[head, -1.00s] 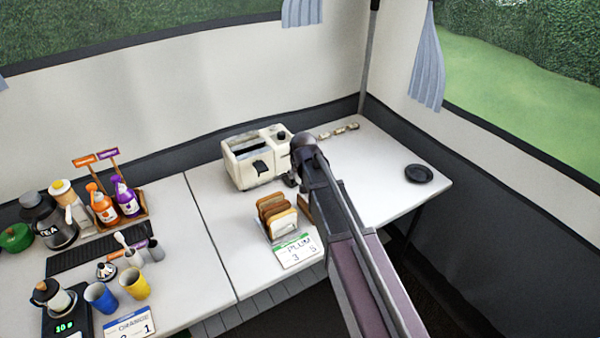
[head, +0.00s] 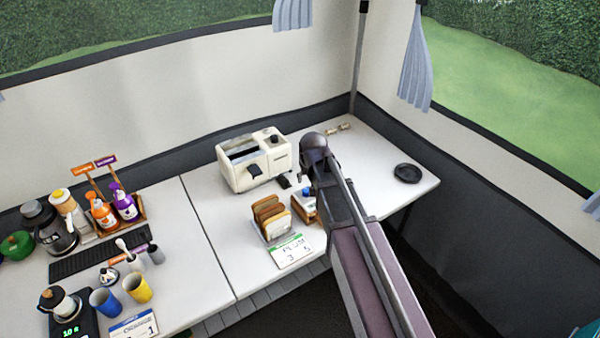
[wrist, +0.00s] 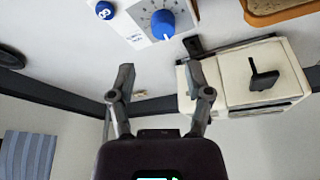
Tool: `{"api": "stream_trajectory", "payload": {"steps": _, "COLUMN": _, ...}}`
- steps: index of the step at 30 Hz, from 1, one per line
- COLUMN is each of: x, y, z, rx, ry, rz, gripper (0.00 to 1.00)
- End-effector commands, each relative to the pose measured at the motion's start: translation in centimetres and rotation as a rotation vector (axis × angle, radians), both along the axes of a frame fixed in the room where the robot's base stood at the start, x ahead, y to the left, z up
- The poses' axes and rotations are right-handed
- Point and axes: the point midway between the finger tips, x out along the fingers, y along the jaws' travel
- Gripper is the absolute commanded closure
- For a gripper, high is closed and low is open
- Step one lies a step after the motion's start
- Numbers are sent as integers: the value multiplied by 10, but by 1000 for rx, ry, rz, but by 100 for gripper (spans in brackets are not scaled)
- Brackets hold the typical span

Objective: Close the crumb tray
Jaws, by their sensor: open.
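The cream toaster (head: 270,160) stands at the back of the table, with a black lever on its front. It also shows in the wrist view (wrist: 230,75). A dark piece that looks like the crumb tray (wrist: 193,46) sticks out at the toaster's base, on its end nearer my arm; in the head view a dark piece (head: 284,181) lies there too. My gripper (wrist: 158,75) is open and empty, its fingers apart. One finger is close to the toaster's end in the picture; contact cannot be told. My arm partly hides the gripper in the head view.
A white box with a blue knob (wrist: 162,22) lies close by. A rack of toast slices (head: 271,216) and a PLUM card (head: 291,250) stand in front of the toaster. A black round dish (head: 407,173) is at the right. Bottles and cups crowd the left.

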Motion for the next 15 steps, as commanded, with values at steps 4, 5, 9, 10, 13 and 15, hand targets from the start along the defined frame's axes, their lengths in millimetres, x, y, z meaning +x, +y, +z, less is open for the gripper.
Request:
{"api": "stream_trajectory", "payload": {"steps": 4, "x": -14, "y": -19, "z": 1, "rx": -6, "ry": 25, "rz": -17, "gripper": 35}}
{"api": "stream_trajectory", "payload": {"steps": 5, "x": -16, "y": -22, "z": 1, "rx": -7, "ry": 31, "rz": -19, "gripper": 35}}
{"api": "stream_trajectory", "payload": {"steps": 9, "x": -28, "y": -38, "z": 1, "rx": -12, "ry": 56, "rz": -32, "gripper": 35}}
{"api": "stream_trajectory", "payload": {"steps": 10, "x": -31, "y": -42, "z": 1, "rx": -13, "ry": 60, "rz": -34, "gripper": 35}}
{"api": "stream_trajectory", "payload": {"steps": 13, "x": -40, "y": -52, "z": 1, "rx": -16, "ry": 79, "rz": -44, "gripper": 35}}
{"api": "stream_trajectory", "payload": {"steps": 15, "x": -46, "y": -60, "z": 1, "rx": -17, "ry": 91, "rz": -51, "gripper": 35}}
